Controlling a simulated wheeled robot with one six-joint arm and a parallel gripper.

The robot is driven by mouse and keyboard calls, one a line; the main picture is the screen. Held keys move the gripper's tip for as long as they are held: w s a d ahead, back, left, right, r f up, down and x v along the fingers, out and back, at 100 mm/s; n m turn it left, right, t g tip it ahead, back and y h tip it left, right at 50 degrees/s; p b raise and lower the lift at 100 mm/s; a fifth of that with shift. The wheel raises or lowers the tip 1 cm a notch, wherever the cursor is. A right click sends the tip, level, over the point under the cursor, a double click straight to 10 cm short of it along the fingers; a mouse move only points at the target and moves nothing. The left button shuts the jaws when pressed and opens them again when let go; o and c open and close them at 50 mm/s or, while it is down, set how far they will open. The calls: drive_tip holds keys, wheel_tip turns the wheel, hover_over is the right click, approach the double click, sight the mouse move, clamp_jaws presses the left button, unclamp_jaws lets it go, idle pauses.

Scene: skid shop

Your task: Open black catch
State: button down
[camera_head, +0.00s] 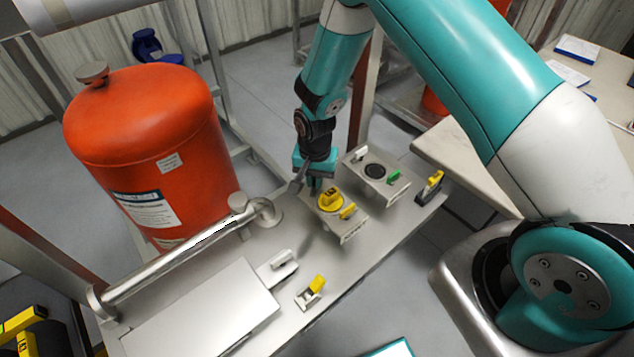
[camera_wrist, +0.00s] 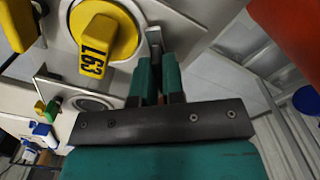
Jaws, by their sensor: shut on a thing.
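My gripper (camera_head: 315,186) is low at the far left corner of the small panel box with the yellow knob (camera_head: 330,198). In the wrist view, my gripper's two teal fingers (camera_wrist: 159,72) are close together, shut on a thin dark grey piece (camera_wrist: 154,40) that shows just past their tips. This piece seems to be the black catch; most of it is hidden between the fingers, so I cannot tell how far it is turned. The yellow knob, marked 163 or similar, is right beside the fingers in the wrist view (camera_wrist: 104,38).
A yellow catch (camera_head: 347,212) is on the same box. A second box (camera_head: 375,171) has a white and a green catch. A yellow-handled catch (camera_head: 430,187) stands at the bench's right end. A metal pipe rail (camera_head: 185,248) and an orange tank (camera_head: 150,150) are left.

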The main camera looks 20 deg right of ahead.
drive_tip(key=shift+m, duration=1.7)
drive_tip(key=shift+m+b, duration=0.3)
drive_tip(key=shift+m, duration=1.4)
drive_tip(key=shift+m, duration=0.4)
drive_tip(key=c, duration=1.2)
unclamp_jaws()
